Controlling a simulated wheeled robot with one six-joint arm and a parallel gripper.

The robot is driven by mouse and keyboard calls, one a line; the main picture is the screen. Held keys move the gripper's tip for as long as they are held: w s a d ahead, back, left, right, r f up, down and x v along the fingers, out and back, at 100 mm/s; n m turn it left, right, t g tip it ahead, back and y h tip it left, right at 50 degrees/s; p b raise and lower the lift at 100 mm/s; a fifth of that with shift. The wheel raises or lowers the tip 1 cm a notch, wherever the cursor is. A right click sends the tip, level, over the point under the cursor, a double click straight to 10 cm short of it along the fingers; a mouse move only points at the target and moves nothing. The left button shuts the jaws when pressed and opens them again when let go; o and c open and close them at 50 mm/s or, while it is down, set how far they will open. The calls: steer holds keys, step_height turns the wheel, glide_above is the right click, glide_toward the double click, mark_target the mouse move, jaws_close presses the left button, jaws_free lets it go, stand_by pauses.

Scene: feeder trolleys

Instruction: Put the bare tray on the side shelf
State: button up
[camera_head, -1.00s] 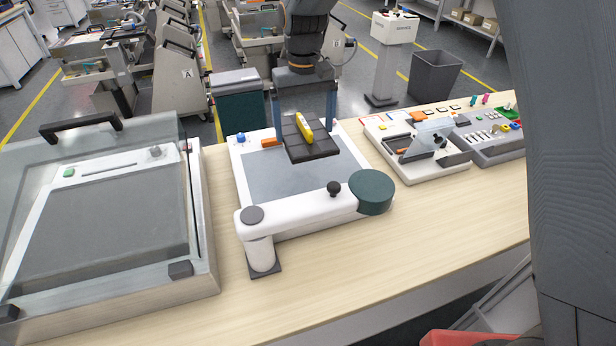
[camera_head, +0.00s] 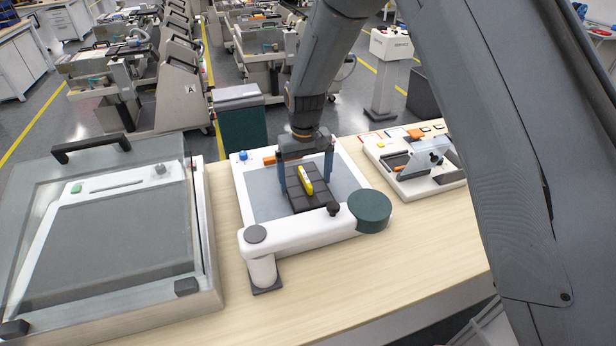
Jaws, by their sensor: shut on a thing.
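A dark, grooved tray (camera_head: 319,199) is held over the grey plate (camera_head: 262,203) of a white-framed station on the bench. A yellow block (camera_head: 305,180) with a dark mark lies on it, so this tray does not look bare. My gripper (camera_head: 305,174) has its two blue fingers on the left and right sides of the tray and is shut on it. I cannot tell whether the tray touches the plate. I cannot make out a side shelf for certain.
A white swing arm (camera_head: 302,228) with a green round head (camera_head: 369,211) crosses the station's front, close to the tray. A glass-lidded machine (camera_head: 204,240) stands left. A white fixture (camera_head: 427,184) stands right. Bare bench (camera_head: 400,255) lies in front.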

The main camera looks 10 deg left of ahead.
steer(key=shift+f, duration=0.1)
steer(key=o, duration=0.9)
